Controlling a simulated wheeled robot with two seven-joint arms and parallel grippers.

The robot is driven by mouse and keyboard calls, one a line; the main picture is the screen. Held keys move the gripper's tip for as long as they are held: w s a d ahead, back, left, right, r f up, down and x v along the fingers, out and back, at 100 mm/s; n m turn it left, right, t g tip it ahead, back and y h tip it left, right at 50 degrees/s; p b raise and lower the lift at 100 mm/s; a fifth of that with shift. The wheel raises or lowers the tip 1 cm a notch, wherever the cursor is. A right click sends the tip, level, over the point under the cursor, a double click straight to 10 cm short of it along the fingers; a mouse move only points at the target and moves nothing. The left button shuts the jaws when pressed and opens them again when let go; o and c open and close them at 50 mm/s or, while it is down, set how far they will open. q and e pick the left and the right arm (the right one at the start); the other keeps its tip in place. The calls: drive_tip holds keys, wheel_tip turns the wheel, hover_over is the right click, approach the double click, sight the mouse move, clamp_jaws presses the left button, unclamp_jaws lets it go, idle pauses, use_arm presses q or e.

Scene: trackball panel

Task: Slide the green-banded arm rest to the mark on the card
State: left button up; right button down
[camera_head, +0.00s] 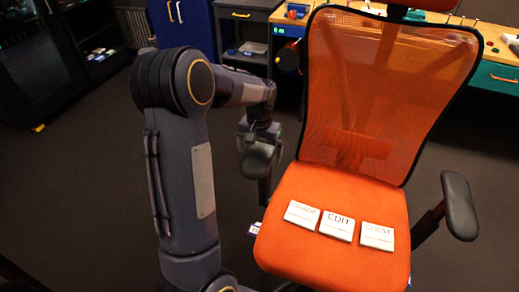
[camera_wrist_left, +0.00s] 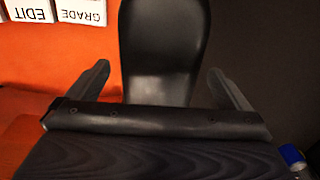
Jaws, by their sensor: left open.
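An orange office chair (camera_head: 345,215) has a black arm rest on each side. My left gripper (camera_head: 258,135) is at the left arm rest (camera_head: 257,160), partly covering it. In the left wrist view the dark arm rest pad (camera_wrist_left: 163,50) stands between the two spread fingers of my left gripper (camera_wrist_left: 158,72), with gaps at both sides. The right arm rest (camera_head: 459,206) is free. I see no green band on either. A small white card with blue lettering (camera_head: 254,229) shows low by the seat's left edge; its mark is not readable. My right gripper is out of view.
Three white labelled cards lie on the seat: GRADE (camera_head: 302,214), EDIT (camera_head: 337,225) and GUEST (camera_head: 377,237). A blue-capped object (camera_wrist_left: 292,156) shows at the wrist view's lower right. A wooden desk (camera_head: 490,45) stands behind the chair.

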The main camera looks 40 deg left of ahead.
use_arm(q)
wheel_tip(320, 180, up, 8)
drive_tip(key=shift+f+p, duration=0.1)
drive_tip(key=shift+p, duration=0.4)
